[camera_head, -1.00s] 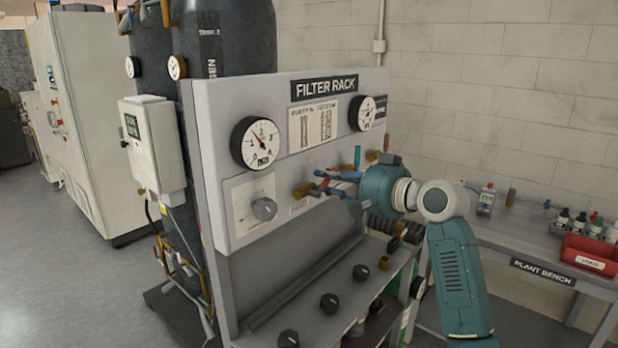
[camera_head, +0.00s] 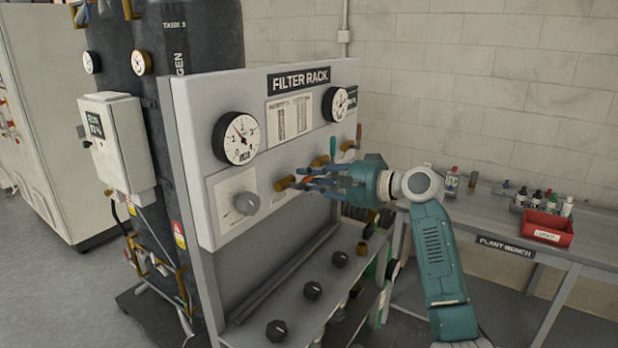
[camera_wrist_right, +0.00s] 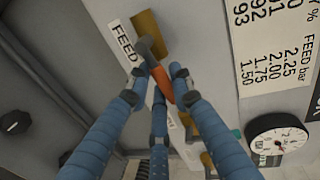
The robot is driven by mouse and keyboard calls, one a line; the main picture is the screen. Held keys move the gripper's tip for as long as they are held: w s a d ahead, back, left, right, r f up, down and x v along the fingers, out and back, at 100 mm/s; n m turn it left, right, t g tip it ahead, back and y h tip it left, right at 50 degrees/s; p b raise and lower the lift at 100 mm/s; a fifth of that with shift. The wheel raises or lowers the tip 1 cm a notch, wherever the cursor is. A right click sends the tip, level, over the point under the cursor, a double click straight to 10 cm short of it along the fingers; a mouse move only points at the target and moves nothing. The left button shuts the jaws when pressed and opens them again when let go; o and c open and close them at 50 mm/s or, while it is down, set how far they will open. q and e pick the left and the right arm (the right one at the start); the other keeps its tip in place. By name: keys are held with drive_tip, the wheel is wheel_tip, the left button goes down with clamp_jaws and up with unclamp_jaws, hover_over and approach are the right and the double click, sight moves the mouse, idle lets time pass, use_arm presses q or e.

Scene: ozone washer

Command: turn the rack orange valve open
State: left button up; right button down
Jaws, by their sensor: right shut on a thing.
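The orange valve shows in the right wrist view as an orange lever (camera_wrist_right: 161,84) with a dark end at a brass body (camera_wrist_right: 149,35), beside the FEED label (camera_wrist_right: 125,44). In the head view its brass body (camera_head: 285,183) sticks out of the filter rack panel (camera_head: 292,158), and the lever is mostly hidden by my fingers. My right gripper (camera_head: 312,179) is shut on the lever, its blue fingers around it; it also fills the right wrist view (camera_wrist_right: 157,88). My left gripper is out of view.
Gauges (camera_head: 236,138) and a grey knob (camera_head: 246,203) are on the panel. Other brass fittings (camera_head: 320,160) and a teal lever (camera_head: 333,147) lie just beyond my fingers. Black knobs (camera_head: 313,290) stand on the shelf below. The plant bench (camera_head: 490,225) with a red bin (camera_head: 545,229) is at right.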

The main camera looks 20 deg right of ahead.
drive_tip(key=shift+f+m, duration=0.1)
drive_tip(key=shift+m, duration=0.3)
idle(0.3)
drive_tip(key=c, duration=1.7)
unclamp_jaws()
drive_tip(key=shift+o, duration=0.7)
drive_tip(key=shift+f, duration=0.15)
drive_tip(key=shift+s+d, duration=0.2)
drive_tip(key=v, duration=1.1)
drive_tip(key=shift+d, duration=0.25)
